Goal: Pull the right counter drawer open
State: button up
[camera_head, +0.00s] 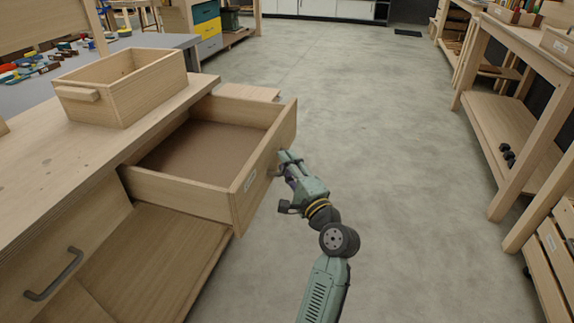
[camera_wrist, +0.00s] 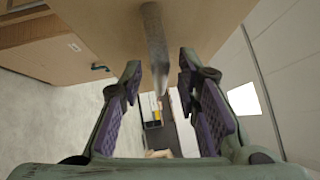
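The right counter drawer (camera_head: 242,206) stands well out from the wooden counter, and its empty brown inside shows. My gripper (camera_head: 282,182) is at the outer side of the drawer front in the head view. In the wrist view my gripper (camera_wrist: 160,72) is open, with a purple-padded finger on each side of the grey bar handle (camera_wrist: 155,48). Gaps show between the handle and both fingers. The handle is mostly hidden behind my gripper in the head view.
A wooden box (camera_head: 120,95) with a side grip stands on the counter top (camera_head: 45,185). A second dark handle (camera_head: 54,275) is on the left drawer front. Wooden shelving (camera_head: 510,130) lines the right side. The concrete floor (camera_head: 400,130) between is clear.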

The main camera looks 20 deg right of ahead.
jog(key=v, duration=1.1)
jog(key=shift+s, duration=0.35)
